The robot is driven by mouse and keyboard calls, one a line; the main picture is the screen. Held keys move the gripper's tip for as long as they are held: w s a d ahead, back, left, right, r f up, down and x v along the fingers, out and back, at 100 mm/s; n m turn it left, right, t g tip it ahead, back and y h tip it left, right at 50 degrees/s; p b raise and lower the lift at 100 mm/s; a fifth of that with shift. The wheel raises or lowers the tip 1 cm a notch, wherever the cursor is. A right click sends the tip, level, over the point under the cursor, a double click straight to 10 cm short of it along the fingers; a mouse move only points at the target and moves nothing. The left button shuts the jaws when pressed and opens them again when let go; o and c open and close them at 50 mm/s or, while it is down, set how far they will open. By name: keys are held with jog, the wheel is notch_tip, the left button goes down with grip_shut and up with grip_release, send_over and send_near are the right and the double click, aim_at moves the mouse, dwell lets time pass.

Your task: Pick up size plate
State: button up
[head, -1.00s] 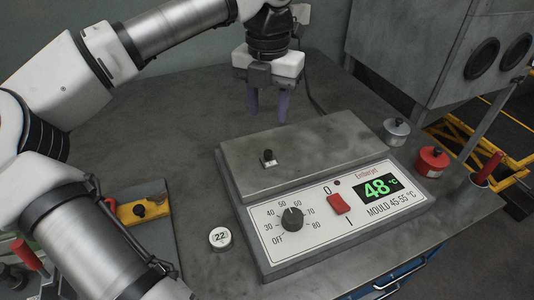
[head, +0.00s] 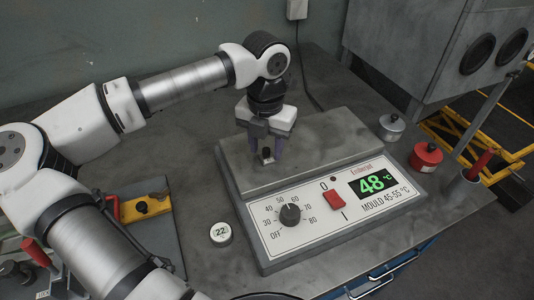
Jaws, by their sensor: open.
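A small metal knob (head: 267,158) stands on the flat grey top plate (head: 330,150) of the heated mould unit. My gripper (head: 265,152) points down over this plate, with its two purple fingers on either side of the knob. The fingers are open, and I cannot tell whether they touch the knob. A round white disc marked 22 (head: 220,232) lies on the table to the left of the unit. I cannot tell from the picture which of these is called the size plate.
The unit's control panel (head: 325,225) has a dial, a red switch and a display reading 48 °C. A grey pot (head: 391,127), a red pot (head: 425,156) and a cup with a red handle (head: 466,183) stand right.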

grip_shut()
jog(key=shift+r, duration=0.1)
